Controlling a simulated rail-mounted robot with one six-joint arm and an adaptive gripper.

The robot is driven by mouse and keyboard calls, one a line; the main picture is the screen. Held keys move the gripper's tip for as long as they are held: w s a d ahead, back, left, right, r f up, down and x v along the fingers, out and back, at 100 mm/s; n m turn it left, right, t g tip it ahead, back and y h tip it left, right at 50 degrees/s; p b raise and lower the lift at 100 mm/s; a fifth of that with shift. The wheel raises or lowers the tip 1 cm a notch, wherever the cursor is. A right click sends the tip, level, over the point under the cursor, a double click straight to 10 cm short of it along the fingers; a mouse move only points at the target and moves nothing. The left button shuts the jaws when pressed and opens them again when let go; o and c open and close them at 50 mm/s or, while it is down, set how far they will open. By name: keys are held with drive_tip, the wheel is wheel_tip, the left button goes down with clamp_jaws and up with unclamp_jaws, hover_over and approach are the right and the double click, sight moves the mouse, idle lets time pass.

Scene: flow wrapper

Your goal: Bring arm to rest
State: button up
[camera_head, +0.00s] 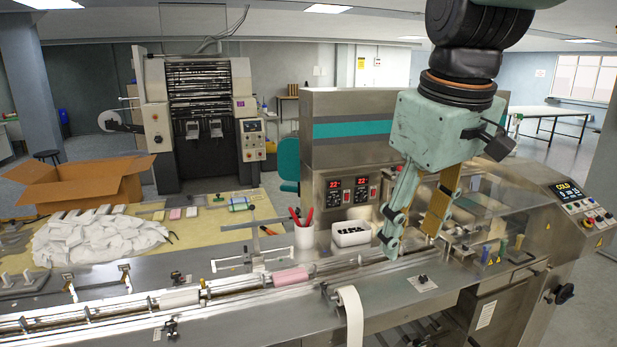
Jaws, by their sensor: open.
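My gripper (411,246) hangs from my arm at the right of the middle, its fingers pointing down over the wrapper bed (440,275). Its two fingers are spread apart with nothing seen between them. The fingertips show close to the metal bed; whether they touch it I cannot tell. A pink packet (291,277) lies on the conveyor to the left of my gripper, apart from it. A white packet (180,298) lies farther left on the same conveyor.
A white box (351,238) of dark pieces and a cup of red-handled tools (303,237) stand left of my gripper. A film strip (352,318) is in front. The steel housing (325,130) rises behind; a control panel (580,205) is at right. An open carton (85,180) stands far left.

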drive_tip(key=s+d+f+m+b, duration=0.1)
drive_tip(key=s+f+m, duration=0.2)
drive_tip(key=s, duration=0.8)
drive_tip(key=s+d+f+m+t+b, duration=0.1)
drive_tip(key=s+f, duration=0.3)
drive_tip(key=s, duration=0.7)
drive_tip(key=shift+d+m, duration=0.8)
drive_tip(key=shift+m, duration=0.1)
drive_tip(key=shift+c, duration=0.7)
